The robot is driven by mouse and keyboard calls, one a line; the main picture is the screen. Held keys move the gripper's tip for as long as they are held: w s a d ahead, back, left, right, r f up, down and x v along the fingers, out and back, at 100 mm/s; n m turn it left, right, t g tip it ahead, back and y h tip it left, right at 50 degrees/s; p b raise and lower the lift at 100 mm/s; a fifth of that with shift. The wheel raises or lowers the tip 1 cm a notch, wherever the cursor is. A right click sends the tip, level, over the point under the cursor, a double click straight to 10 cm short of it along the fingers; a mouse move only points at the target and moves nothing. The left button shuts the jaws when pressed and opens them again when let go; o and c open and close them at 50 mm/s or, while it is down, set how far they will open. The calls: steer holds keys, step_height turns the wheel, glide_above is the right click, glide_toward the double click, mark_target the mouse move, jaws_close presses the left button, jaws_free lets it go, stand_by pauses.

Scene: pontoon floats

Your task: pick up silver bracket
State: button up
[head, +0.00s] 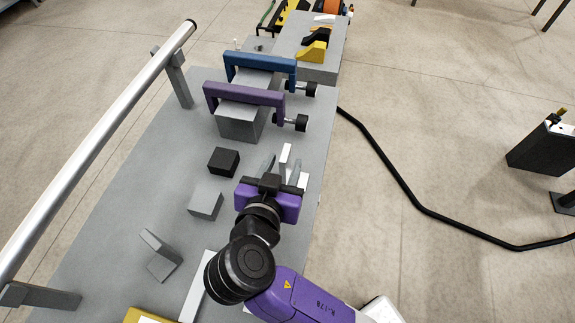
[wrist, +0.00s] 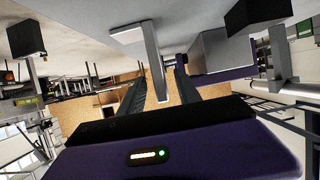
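The silver bracket (head: 285,159) is a bright L-shaped piece on the grey bench, with one leg standing up and a flat foot near the bench's right edge. My gripper (head: 280,166) has a purple body and two dark fingers reaching toward the bracket. In the wrist view my gripper (wrist: 161,70) is open, with a gap at the right finger. Contact with the bracket cannot be told. My gripper body hides part of its foot.
A black cube (head: 223,162), a grey block (head: 206,205) and a duller grey L-shaped piece (head: 161,256) sit to the left. Purple (head: 244,95) and blue (head: 259,67) clamps stand behind. A metal rail (head: 95,150) runs along the left.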

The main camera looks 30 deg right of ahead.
steer(key=shift+x, duration=1.2)
jaws_close()
steer(key=shift+r, duration=0.2)
step_height(320, 180, up, 20)
steer(key=p, duration=0.1)
